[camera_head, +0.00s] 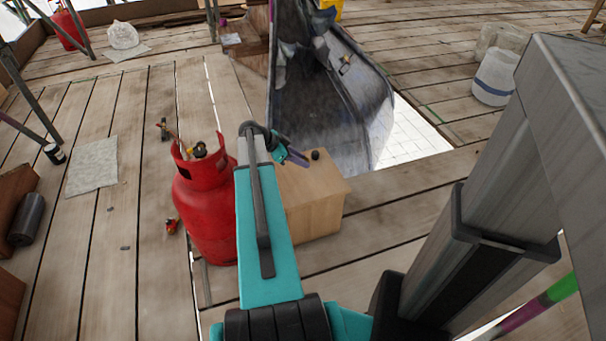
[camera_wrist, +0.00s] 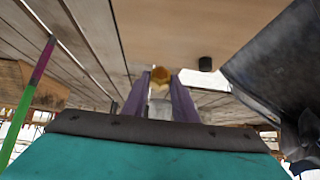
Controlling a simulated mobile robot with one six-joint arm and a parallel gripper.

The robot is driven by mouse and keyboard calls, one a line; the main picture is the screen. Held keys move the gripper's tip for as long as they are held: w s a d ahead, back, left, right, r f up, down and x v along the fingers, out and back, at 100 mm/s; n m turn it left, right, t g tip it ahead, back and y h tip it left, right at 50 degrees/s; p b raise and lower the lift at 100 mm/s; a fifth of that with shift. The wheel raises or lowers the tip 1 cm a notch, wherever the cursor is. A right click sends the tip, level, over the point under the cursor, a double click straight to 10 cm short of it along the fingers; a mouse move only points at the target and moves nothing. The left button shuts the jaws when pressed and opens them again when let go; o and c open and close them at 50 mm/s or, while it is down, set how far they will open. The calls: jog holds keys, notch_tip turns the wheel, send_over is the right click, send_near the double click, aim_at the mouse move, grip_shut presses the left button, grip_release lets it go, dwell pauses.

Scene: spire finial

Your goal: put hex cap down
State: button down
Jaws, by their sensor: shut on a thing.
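My gripper (camera_head: 298,157) is over the left part of a plywood box (camera_head: 315,205), beside the red gas bottle. In the wrist view its two purple fingers (camera_wrist: 160,84) are shut on a small brass-coloured piece, which I take to be the hex cap (camera_wrist: 160,75). The cap sits between the fingertips. In the head view the cap is hidden by the gripper and arm. I cannot tell whether it touches the box top. A small black round piece (camera_head: 315,154) stands on the box and also shows in the wrist view (camera_wrist: 205,63).
A red gas bottle (camera_head: 207,215) stands close left of the box. A dark grey curved metal spire (camera_head: 325,100) rises behind it, beside an opening in the plank deck. A white bucket (camera_head: 496,78) stands at the right. Planks at the left are partly clear.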

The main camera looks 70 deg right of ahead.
jog(key=f, duration=0.3)
jog(key=f+b, duration=0.1)
jog(key=f, duration=0.1)
jog(key=shift+w+a+f, duration=0.1)
jog(key=shift+w+f, duration=0.15)
jog(key=shift+f, duration=0.4)
jog(key=shift+f, duration=0.1)
jog(key=shift+f+b, duration=0.55)
jog(key=shift+f, duration=1.2)
jog(key=shift+f, duration=0.2)
jog(key=c, duration=1.4)
grip_release()
jog(key=shift+c, duration=0.2)
jog(key=shift+r, duration=0.25)
jog(key=shift+p+v, duration=0.75)
jog(key=shift+v, duration=3)
jog(key=shift+s+f, duration=0.1)
